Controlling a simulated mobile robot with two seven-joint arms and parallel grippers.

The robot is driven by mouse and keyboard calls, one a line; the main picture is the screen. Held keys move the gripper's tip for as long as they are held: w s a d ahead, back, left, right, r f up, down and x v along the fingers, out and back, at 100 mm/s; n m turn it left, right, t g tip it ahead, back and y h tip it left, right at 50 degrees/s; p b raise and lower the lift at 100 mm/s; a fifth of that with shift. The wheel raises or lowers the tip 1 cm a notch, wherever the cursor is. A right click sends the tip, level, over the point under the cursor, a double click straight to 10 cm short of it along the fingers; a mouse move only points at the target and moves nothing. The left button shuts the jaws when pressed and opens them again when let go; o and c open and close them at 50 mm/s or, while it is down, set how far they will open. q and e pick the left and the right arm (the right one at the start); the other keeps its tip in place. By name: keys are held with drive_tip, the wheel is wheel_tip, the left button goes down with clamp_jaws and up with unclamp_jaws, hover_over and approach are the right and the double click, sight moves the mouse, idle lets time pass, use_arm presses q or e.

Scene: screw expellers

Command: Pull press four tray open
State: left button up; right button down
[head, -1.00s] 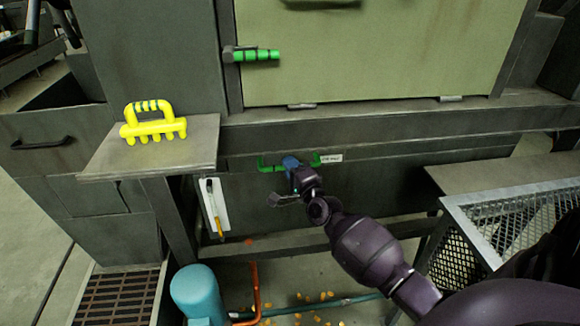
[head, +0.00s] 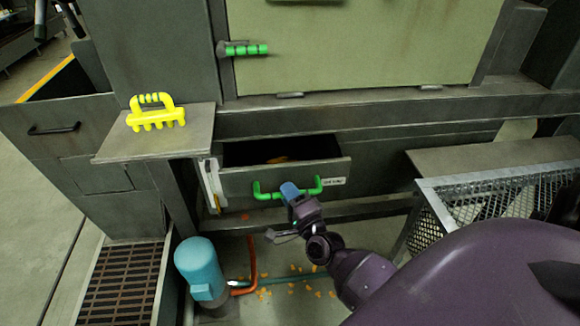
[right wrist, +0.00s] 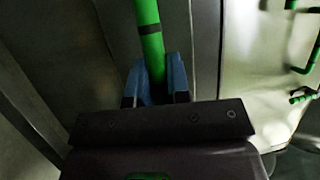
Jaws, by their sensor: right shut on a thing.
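The press tray (head: 335,172) is a grey metal drawer under the green-panelled press. It stands pulled out from the press front, and its dark inside shows with a little orange-yellow material in it. A green bar handle (head: 309,190) with a small white label beside it is on its front. My right gripper (head: 289,190) is at the handle's middle. In the right wrist view its blue fingers (right wrist: 157,82) are shut around the green handle bar (right wrist: 150,45). My left gripper is not in view.
A yellow rake-like tool (head: 155,113) sits on a side shelf (head: 150,145) at the left. A teal motor (head: 199,267) stands on the floor below, beside an orange pipe (head: 251,262). A mesh-sided basket (head: 490,205) is at the right. Orange-yellow bits lie on the floor.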

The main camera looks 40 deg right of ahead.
drive_tip(key=s+a+p, duration=0.1)
drive_tip(key=s+a, duration=0.3)
drive_tip(key=s, duration=0.2)
drive_tip(key=shift+s, duration=0.25)
drive_tip(key=c, duration=1.1)
unclamp_jaws()
drive_tip(key=v, duration=1)
drive_tip(key=shift+s, duration=0.4)
